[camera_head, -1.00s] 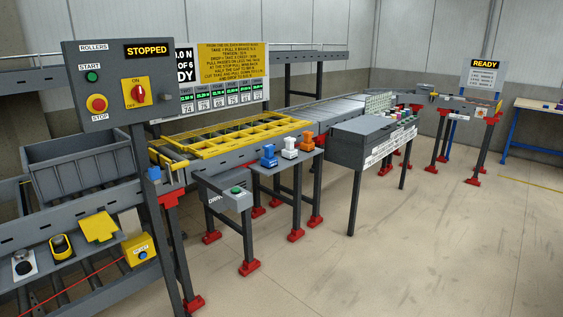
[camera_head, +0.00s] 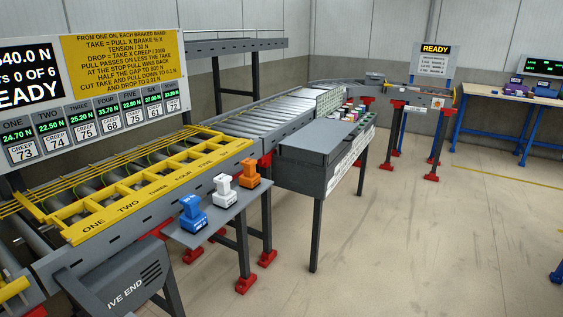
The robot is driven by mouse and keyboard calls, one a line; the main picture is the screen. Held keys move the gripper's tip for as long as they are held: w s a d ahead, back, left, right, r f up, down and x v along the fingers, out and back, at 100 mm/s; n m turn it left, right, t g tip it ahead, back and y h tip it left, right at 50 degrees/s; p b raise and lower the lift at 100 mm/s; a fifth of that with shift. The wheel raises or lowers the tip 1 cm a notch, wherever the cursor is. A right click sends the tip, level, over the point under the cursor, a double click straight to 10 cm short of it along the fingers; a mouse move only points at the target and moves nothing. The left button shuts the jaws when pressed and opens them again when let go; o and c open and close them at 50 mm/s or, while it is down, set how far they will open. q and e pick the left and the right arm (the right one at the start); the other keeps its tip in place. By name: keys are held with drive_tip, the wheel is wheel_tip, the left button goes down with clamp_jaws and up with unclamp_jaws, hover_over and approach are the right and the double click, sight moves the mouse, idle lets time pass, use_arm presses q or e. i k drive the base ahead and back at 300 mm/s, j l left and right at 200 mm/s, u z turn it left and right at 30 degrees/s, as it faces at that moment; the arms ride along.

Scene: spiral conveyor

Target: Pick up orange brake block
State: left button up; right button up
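The orange brake block (camera_head: 249,174) stands at the right end of a small grey shelf (camera_head: 217,220) in front of the conveyor. A white block (camera_head: 223,194) stands beside it to the left, and a blue block (camera_head: 192,214) is left of the white one. All three stand apart from each other. Neither of my grippers shows in the head view.
The roller conveyor with a yellow frame (camera_head: 152,187) runs behind the shelf. A grey cabinet (camera_head: 312,157) on legs stands to the right of the orange block, with several small items on top. A sign board (camera_head: 95,85) rises at the back left.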

sight(250, 179)
drive_tip(key=i+l, duration=0.15)
drive_tip(key=i, duration=0.25)
drive_tip(key=i+l, duration=0.15)
drive_tip(key=i, duration=0.2)
drive_tip(key=i+l+u, duration=0.1)
drive_tip(key=i, duration=0.3)
